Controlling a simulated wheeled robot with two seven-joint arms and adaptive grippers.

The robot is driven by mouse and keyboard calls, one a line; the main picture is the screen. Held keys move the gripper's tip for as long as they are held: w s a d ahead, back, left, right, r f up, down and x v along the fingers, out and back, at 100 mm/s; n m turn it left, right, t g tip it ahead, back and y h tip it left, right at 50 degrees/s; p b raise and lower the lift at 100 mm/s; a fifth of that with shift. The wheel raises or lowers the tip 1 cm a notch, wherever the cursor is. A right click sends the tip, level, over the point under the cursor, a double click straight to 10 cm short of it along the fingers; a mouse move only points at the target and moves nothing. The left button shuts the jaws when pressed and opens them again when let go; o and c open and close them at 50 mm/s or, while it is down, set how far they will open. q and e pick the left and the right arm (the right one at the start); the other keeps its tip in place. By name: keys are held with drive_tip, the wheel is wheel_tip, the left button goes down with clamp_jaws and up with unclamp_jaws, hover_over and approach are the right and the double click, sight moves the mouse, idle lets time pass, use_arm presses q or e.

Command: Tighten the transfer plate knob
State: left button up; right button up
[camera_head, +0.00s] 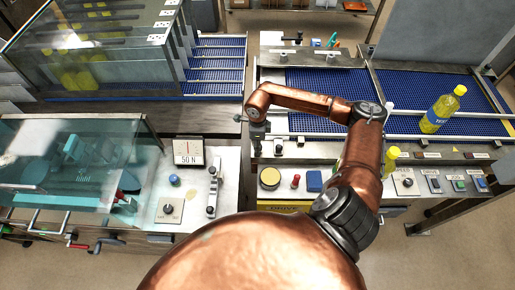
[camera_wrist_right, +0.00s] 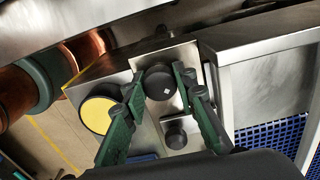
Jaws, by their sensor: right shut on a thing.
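In the right wrist view a round black knob (camera_wrist_right: 160,83) with a small white mark stands on a bright metal plate (camera_wrist_right: 148,63). My right gripper (camera_wrist_right: 158,88) has its two green fingers on either side of this knob and is shut on it. In the head view my right gripper (camera_head: 258,130) points down at the left end of the right-hand machine and hides the knob beneath it. A second, smaller black knob (camera_wrist_right: 176,136) sits beside the held one, between the fingers and nearer the wrist. My left gripper is not in view.
A yellow round button (camera_wrist_right: 97,114) lies just left of the fingers; it also shows in the head view (camera_head: 269,178). Blue conveyor belts (camera_head: 325,88) and a yellow bottle (camera_head: 442,110) are to the right. A glass-covered machine (camera_head: 70,165) stands left, with a 50 N gauge (camera_head: 188,152).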

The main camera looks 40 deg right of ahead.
drive_tip(key=m+b, duration=0.1)
drive_tip(key=m, duration=0.1)
drive_tip(key=m+b, duration=0.1)
drive_tip(key=m, duration=0.2)
drive_tip(key=shift+w+d+r+m, duration=0.1)
drive_tip(key=shift+w+r+m, duration=0.1)
drive_tip(key=shift+m, duration=0.1)
drive_tip(key=shift+r+m+b, duration=0.1)
drive_tip(key=shift+m+b, duration=0.8)
drive_tip(key=shift+m, duration=1.3)
drive_tip(key=o, duration=1.2)
drive_tip(key=shift+s, duration=0.1)
drive_tip(key=shift+c, duration=0.2)
wheel_tip(320, 180, up, 12)
